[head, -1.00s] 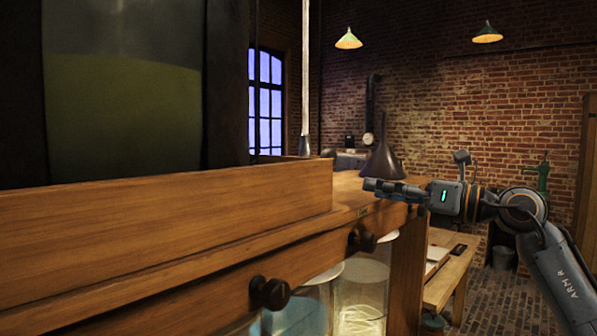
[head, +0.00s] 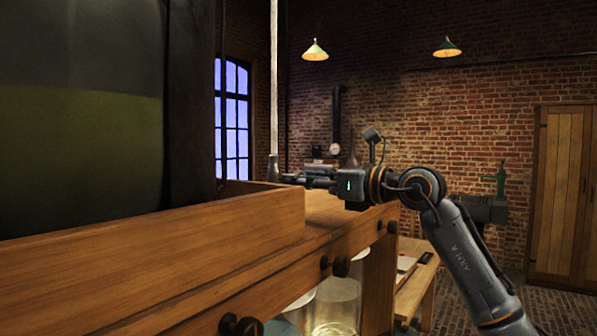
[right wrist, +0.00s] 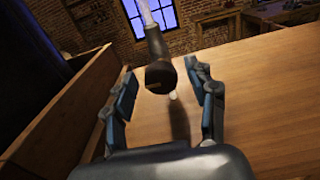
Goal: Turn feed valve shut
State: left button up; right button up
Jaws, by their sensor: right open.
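A pale vertical pipe (head: 273,75) comes down to a dark fitting (head: 273,168) above the wooden bench. I cannot tell for sure that this fitting is the feed valve. My right gripper (head: 292,179) reaches left over the bench top, its fingers close to the fitting. In the right wrist view the open fingers (right wrist: 163,78) stand on either side of the dark fitting (right wrist: 160,73), which is just beyond or between the tips; contact is not clear. My left gripper is not in view.
A wooden ledge (head: 150,260) runs along the left, below a large dark tank (head: 80,140). Black knobs (head: 240,325) line the bench front. Glass jars (head: 337,305) stand below. The bench top (right wrist: 255,90) right of the fitting is clear.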

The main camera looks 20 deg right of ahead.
jog(key=shift+x, duration=0.85)
jog(key=shift+c, duration=0.4)
jog(key=c, duration=1.1)
jog(key=shift+o, duration=0.2)
